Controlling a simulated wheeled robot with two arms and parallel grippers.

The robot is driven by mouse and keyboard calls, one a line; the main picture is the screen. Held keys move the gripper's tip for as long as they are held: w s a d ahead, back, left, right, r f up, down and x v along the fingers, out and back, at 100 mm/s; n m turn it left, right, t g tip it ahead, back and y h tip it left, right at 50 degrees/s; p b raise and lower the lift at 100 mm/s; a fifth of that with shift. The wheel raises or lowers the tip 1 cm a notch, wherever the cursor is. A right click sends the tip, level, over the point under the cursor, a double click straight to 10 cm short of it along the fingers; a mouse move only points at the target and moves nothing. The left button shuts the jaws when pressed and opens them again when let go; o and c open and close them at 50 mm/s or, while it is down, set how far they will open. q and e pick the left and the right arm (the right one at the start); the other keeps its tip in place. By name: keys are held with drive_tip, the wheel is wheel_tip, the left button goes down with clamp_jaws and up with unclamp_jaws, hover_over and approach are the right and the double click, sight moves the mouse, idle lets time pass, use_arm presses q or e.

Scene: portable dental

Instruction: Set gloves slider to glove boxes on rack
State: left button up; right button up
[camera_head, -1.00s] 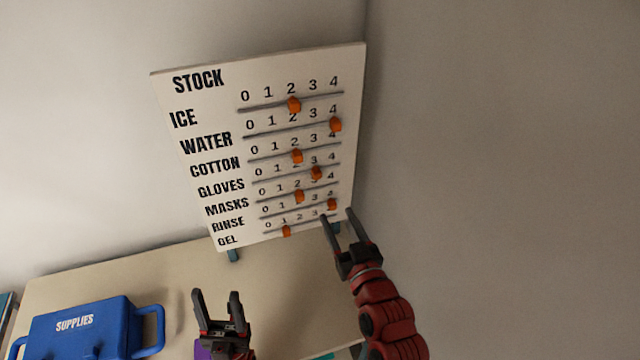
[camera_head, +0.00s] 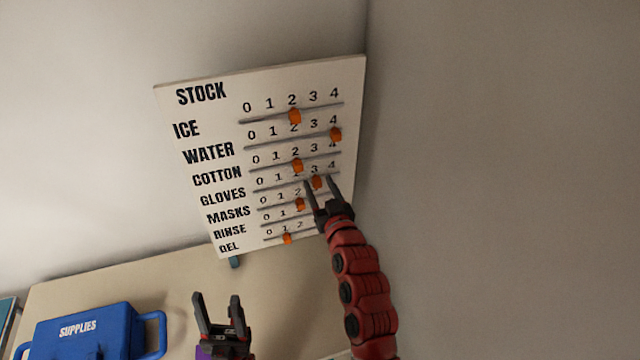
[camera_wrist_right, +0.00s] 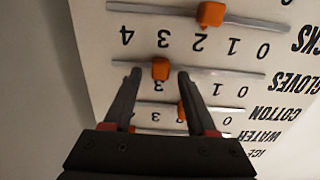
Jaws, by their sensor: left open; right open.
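The white stock board (camera_head: 230,110) stands tilted at the back of the table, with an orange knob on each labelled rail. The gloves slider (camera_head: 317,182) is at 3 on its rail; it also shows in the right wrist view (camera_wrist_right: 160,68), which sees the board upside down. My right gripper (camera_head: 320,182) is open, its fingers on either side of the gloves knob (camera_wrist_right: 159,72); I cannot tell whether they touch it. My left gripper (camera_head: 219,302) is open and empty, low in front of the board. I cannot identify any glove boxes or a rack.
The masks knob (camera_head: 300,204) at 2 and the cotton knob (camera_head: 298,165) at 2 are close to my right gripper. A blue supplies case (camera_head: 80,335) sits on the table (camera_head: 130,280) at left. A purple thing, partly hidden, lies by my left gripper.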

clamp_jaws()
idle(0.3)
idle(1.2)
